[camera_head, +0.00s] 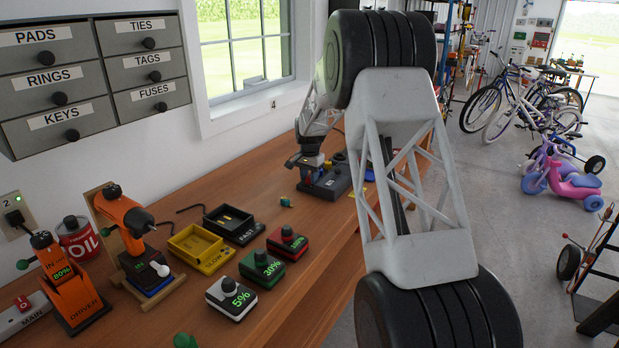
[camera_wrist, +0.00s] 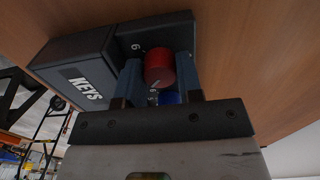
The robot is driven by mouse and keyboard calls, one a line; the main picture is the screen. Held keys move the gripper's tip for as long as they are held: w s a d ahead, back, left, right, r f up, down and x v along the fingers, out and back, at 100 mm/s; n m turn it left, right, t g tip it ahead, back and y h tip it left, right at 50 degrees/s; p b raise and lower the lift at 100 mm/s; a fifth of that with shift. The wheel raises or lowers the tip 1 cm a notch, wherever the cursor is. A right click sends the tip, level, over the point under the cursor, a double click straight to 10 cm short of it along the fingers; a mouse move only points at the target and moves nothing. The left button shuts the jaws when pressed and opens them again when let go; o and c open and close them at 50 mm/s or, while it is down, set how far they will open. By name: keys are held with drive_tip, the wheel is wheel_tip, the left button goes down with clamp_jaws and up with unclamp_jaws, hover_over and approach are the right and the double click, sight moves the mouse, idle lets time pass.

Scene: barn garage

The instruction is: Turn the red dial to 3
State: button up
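The red dial (camera_wrist: 161,62) sits on a dark panel (camera_wrist: 128,28), with a pale pointer mark on the dial. A figure that looks like a 6 shows beside it; I cannot read the dial's setting. My gripper (camera_wrist: 160,72) has one blue finger on each side of the dial, with no clear gap to it; it looks shut on the dial. A blue knob (camera_wrist: 169,97) shows just below, partly hidden by the gripper. In the head view, my gripper (camera_head: 309,160) points down at the dark dial box (camera_head: 330,185) on the bench, and hides the red dial.
On the wooden bench (camera_head: 190,225) are a yellow SLOW tray (camera_head: 200,250), a black FAST tray (camera_head: 233,226), percent-marked knob boxes (camera_head: 262,267) and orange drivers (camera_head: 65,280). The window wall is behind.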

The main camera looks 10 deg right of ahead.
drive_tip(key=shift+c, duration=1)
drive_tip(key=shift+n, duration=0.4)
drive_tip(key=n, duration=0.4)
drive_tip(key=shift+n, duration=2)
drive_tip(key=o, duration=0.6)
drive_tip(key=shift+o, duration=0.2)
